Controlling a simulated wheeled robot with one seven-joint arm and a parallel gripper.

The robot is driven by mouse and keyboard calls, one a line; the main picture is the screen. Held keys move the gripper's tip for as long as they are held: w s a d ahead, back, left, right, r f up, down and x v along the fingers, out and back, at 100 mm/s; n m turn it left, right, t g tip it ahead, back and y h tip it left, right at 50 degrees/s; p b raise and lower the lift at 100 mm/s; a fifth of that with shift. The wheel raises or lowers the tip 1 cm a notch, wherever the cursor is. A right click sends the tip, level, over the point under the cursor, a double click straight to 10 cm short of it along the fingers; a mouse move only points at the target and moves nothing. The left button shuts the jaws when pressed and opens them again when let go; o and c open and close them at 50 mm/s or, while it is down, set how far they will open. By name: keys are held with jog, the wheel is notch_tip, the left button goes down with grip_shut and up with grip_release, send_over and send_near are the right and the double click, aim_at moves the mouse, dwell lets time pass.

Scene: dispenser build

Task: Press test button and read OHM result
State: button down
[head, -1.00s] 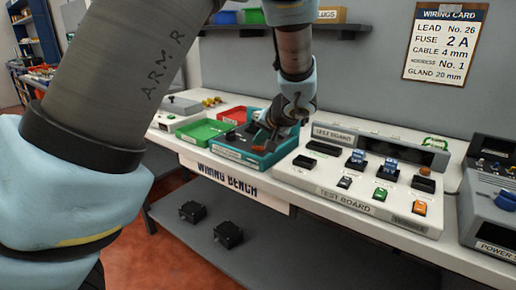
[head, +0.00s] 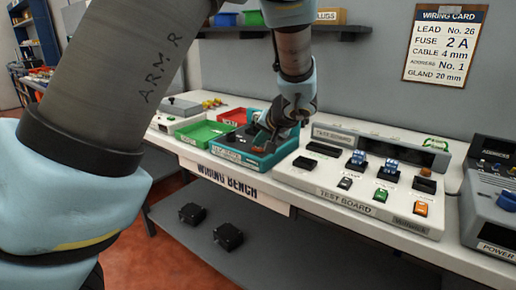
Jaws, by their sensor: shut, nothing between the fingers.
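The test board (head: 330,197) is a pale sloped panel on the bench. The display window (head: 402,150) at the back is dark, with no readable OHM figure. My gripper (head: 272,125) is shut and empty, pointing down over the teal tray, left of the board. Its fingertips are partly hard to make out.
The teal tray (head: 236,158), a green tray (head: 203,132) and a red tray stand left of the board. A power supply (head: 488,215) stands at the right. A wiring card (head: 446,43) hangs on the wall. Two black boxes (head: 228,236) lie on the lower shelf.

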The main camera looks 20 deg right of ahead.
aim_at(259, 150)
jog(key=shift+r, duration=0.65)
jog(key=shift+r+p, duration=1.35)
jog(key=shift+r, duration=1.15)
